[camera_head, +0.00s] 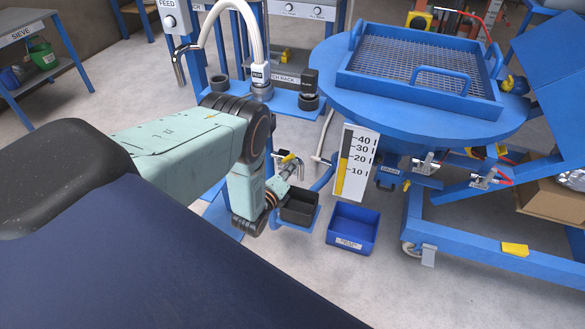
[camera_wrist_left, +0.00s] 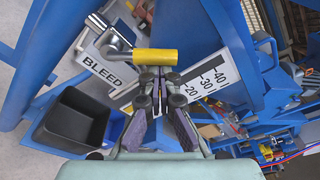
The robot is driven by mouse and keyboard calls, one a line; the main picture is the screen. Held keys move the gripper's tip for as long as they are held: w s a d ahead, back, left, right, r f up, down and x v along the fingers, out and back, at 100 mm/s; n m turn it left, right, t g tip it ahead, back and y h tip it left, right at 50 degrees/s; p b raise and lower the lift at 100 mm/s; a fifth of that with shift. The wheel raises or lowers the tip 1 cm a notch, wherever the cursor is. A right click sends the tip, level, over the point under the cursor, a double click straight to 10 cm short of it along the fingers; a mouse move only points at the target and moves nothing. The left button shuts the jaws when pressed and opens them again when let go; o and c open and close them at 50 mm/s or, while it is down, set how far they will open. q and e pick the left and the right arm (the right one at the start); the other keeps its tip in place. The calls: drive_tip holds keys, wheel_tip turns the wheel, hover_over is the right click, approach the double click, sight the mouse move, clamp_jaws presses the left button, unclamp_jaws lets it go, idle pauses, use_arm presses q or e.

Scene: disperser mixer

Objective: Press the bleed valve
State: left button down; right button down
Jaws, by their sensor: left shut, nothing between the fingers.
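The bleed valve has a yellow bar handle (camera_wrist_left: 155,57) on a metal pipe fitting (camera_wrist_left: 112,42), beside a white plate marked BLEED (camera_wrist_left: 108,70). In the head view the yellow handle (camera_head: 289,158) is small, just beyond my left gripper (camera_head: 290,170). In the wrist view my left gripper (camera_wrist_left: 158,82) is shut and empty. Its tips are right at the lower edge of the yellow handle in the picture; I cannot tell whether they touch it. The gripper and wrist partly hide the valve in the head view. My right gripper is not in view.
A black bin (camera_wrist_left: 75,120) sits below the valve. A blue bin (camera_head: 352,228) stands to its right. A scale plate (camera_head: 354,165) and a blue round hopper with a mesh screen (camera_head: 420,60) are to the right. A white hose (camera_head: 254,35) hangs above.

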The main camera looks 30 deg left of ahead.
use_arm(q)
drive_tip(key=n, duration=0.1)
drive_tip(key=a+r+n, duration=0.1)
drive_tip(key=n, duration=0.1)
drive_tip(key=shift+s+a+r+t, duration=0.1)
drive_tip(key=shift+a+r+t, duration=0.1)
drive_tip(key=shift+t, duration=0.2)
drive_tip(key=n, duration=0.1)
drive_tip(key=a+r+n, duration=0.1)
drive_tip(key=n, duration=0.1)
drive_tip(key=shift+s+a, duration=0.2)
drive_tip(key=shift+a, duration=0.05)
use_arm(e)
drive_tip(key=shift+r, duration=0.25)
use_arm(q)
drive_tip(key=shift+a, duration=0.1)
